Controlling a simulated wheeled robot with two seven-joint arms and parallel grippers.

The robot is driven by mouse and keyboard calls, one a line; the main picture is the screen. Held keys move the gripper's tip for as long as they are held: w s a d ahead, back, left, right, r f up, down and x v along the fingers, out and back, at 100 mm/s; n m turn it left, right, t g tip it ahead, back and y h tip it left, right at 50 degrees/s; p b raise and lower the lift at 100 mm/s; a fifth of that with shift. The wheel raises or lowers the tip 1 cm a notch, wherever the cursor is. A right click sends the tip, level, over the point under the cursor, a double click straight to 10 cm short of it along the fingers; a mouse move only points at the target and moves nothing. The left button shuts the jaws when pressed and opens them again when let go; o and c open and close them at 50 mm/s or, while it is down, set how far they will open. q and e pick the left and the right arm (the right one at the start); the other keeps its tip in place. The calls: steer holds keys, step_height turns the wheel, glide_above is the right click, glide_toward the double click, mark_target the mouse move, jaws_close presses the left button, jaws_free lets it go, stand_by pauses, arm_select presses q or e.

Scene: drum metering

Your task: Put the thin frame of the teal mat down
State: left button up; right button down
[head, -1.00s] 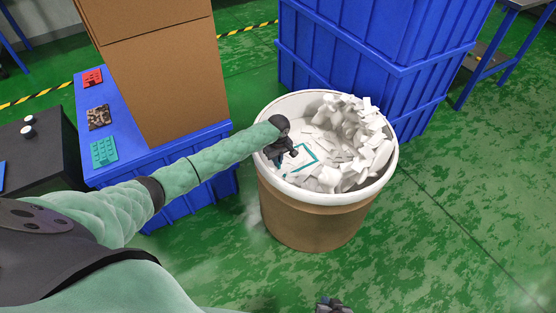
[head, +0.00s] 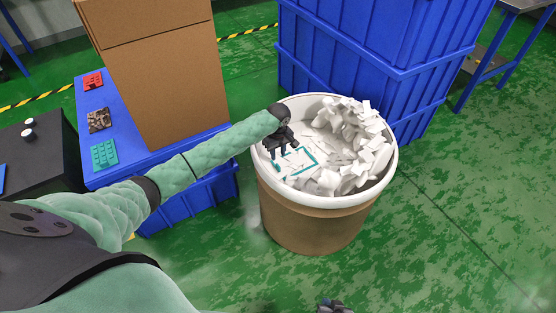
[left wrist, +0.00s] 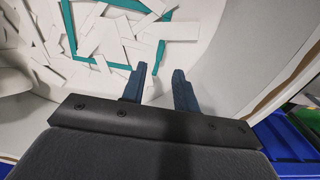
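The thin teal frame (head: 311,166) lies inside the white-lined drum (head: 322,213), on pale scraps at the drum's left side. In the left wrist view the frame (left wrist: 68,28) shows at the top, with white strips in and across its outline. My left gripper (head: 281,152) is over the drum's left part, close to the frame. The teal mat (head: 104,154) lies on the blue crate at left. My right gripper (head: 333,305) shows only partly at the bottom edge.
White scraps (head: 362,140) are heaped high at the drum's right and back. A cardboard box (head: 165,75) and a red mat (head: 93,81) are on the blue crate (head: 195,190). Stacked blue bins (head: 375,60) stand behind the drum. The green floor at right is clear.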

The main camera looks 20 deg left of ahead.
arm_select(q)
steer(key=shift+r, duration=2.7)
arm_select(e)
steer(key=shift+r, duration=0.6)
steer(key=shift+f, duration=0.1)
